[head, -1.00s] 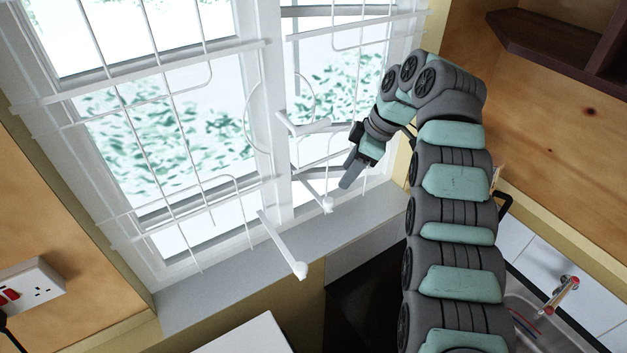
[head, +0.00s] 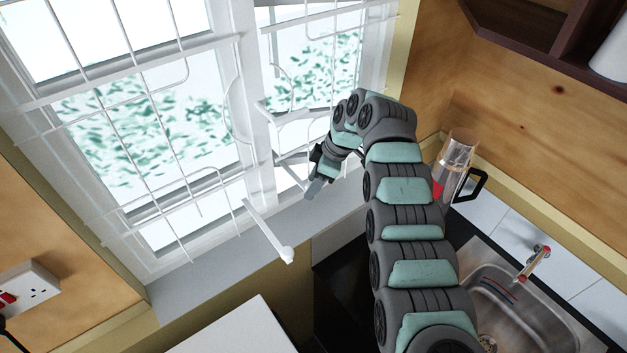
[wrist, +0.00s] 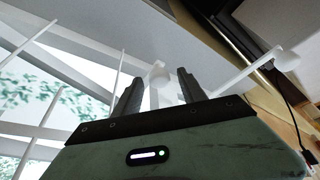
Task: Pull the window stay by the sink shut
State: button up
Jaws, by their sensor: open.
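The white window stay by the sink (head: 288,160) sticks out from the right-hand window in the head view. Its outer end is hidden behind my gripper (head: 315,188). In the wrist view, a white knobbed end of a stay (wrist: 158,76) shows between the two dark fingers of my gripper (wrist: 159,80). The fingers are open and apart on either side of it; I cannot tell whether either touches it. A second white stay with a round knob (head: 268,235) juts from the left window; it also shows at the right of the wrist view (wrist: 250,72).
White window bars (head: 150,100) and a white window handle (head: 285,118) are close to my gripper. The grey sill (head: 215,262) runs below. A glass jug with a dark handle (head: 452,165) stands right of my arm, above the steel sink (head: 525,310).

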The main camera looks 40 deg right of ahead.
grip_shut()
dwell(0.4)
dwell(0.9)
